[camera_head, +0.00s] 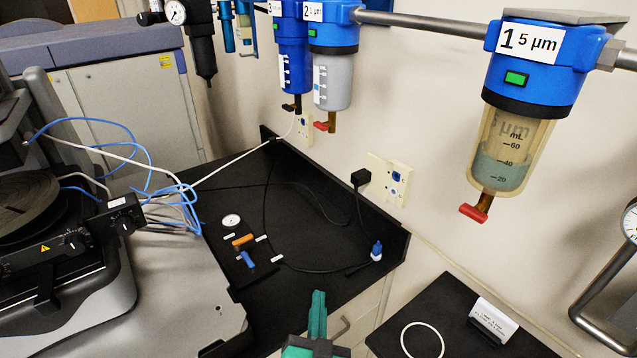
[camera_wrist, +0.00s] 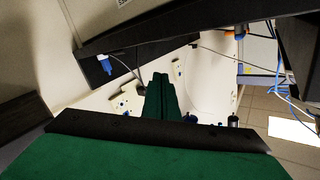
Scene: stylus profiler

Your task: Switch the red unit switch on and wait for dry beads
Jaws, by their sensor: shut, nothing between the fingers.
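My gripper (camera_head: 318,298) is at the bottom middle of the head view, with its green fingers pointing up, shut and empty, in front of the black bench. The shut fingers also show in the middle of the wrist view (camera_wrist: 161,82). I cannot pick out a red unit switch or any beads for certain. The red parts I see are small valve handles: one (camera_head: 473,213) under the filter marked 1 (camera_head: 512,130), and one (camera_head: 324,126) under the filter marked 2 (camera_head: 334,80). The first bowl holds greyish liquid. My gripper is apart from all of these.
The black bench (camera_head: 300,225) holds an orange-handled tool (camera_head: 243,240), a blue tool (camera_head: 247,258), a round dial (camera_head: 231,221) and a blue connector (camera_head: 376,250). A wall outlet (camera_head: 396,178) is behind. A black side table (camera_head: 455,310) bears a white ring (camera_head: 422,325).

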